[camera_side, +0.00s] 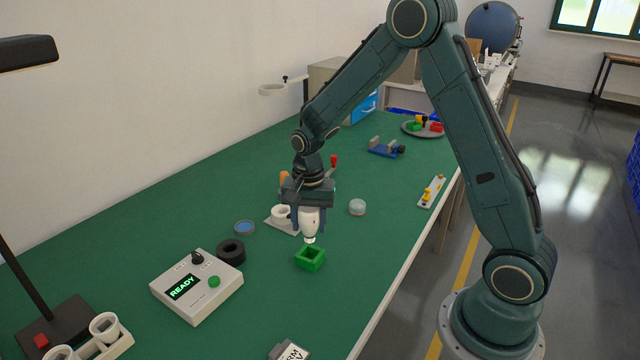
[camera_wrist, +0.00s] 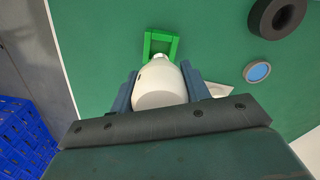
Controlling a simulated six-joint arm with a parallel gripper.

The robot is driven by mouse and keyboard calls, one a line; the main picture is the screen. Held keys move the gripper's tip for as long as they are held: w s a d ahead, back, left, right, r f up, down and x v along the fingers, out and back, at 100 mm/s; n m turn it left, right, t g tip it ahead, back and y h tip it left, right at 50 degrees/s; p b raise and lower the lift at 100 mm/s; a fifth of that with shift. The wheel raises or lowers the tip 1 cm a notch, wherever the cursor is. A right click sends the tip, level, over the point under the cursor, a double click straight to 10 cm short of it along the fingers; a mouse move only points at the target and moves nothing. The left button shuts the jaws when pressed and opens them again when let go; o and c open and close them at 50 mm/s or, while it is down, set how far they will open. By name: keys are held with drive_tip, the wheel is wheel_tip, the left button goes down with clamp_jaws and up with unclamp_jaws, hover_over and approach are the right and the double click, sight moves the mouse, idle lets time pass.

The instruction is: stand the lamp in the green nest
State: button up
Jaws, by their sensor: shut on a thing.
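The lamp (camera_side: 309,221) is a white bulb held with its narrow base pointing down. My gripper (camera_side: 308,224) is shut on it, with one finger on each side. The wrist view shows the lamp's wide white body (camera_wrist: 160,88) between the two dark blue fingers. The green nest (camera_side: 310,259) is a small square open block on the green table, just below the lamp's base. In the wrist view the nest (camera_wrist: 161,40) shows beyond the lamp's tip, which overlaps its near side. The side view shows the base above the nest's rim; I cannot tell whether they touch.
A white control box (camera_side: 197,286) reading READY stands left of the nest, with a black ring (camera_side: 231,251) and a blue disc (camera_side: 245,227) behind it. A white socket (camera_side: 281,213) on a plate is behind the lamp. A small round pale object (camera_side: 357,207) lies to the right.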

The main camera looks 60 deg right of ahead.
sight(309, 240)
drive_tip(key=shift+f, duration=1.5)
drive_tip(key=shift+f, duration=1.5)
idle(1.5)
drive_tip(key=o, duration=1)
drive_tip(key=shift+r, duration=0.15)
wheel_tip(309, 240, up, 13)
drive_tip(key=shift+r, duration=0.25)
